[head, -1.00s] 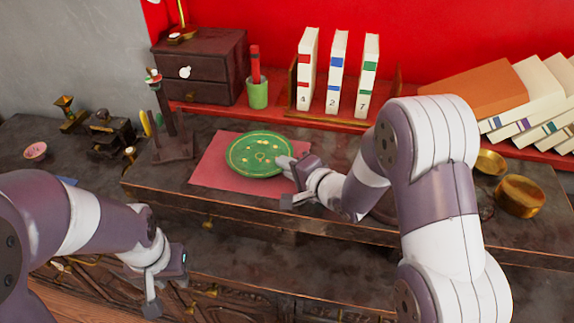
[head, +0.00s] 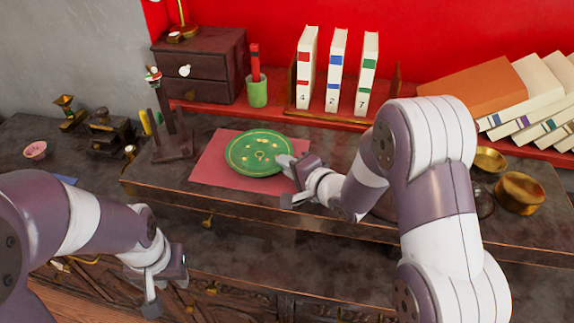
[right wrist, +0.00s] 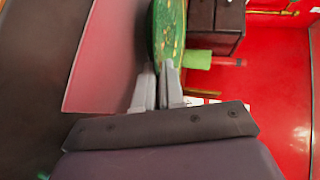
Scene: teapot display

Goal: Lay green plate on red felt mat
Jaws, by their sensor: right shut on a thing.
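The green plate (head: 257,153) with gold markings is over the red felt mat (head: 218,178) on the dark raised table. My right gripper (head: 287,163) is shut on the plate's right rim. In the right wrist view the fingers (right wrist: 158,90) pinch the edge of the plate (right wrist: 166,35). There the plate is seen nearly edge-on beside the mat (right wrist: 105,55), and I cannot tell whether its underside touches the mat. My left gripper (head: 170,290) hangs at the lower left, away from the plate and mat; its fingers do not show clearly enough to tell open from shut.
A dark stand (head: 172,130) is left of the mat. Behind are a drawer box (head: 200,68), a green cup (head: 256,92) and several numbered books (head: 336,75). Brass bowls (head: 520,192) stand at the right. The table front beside the mat is clear.

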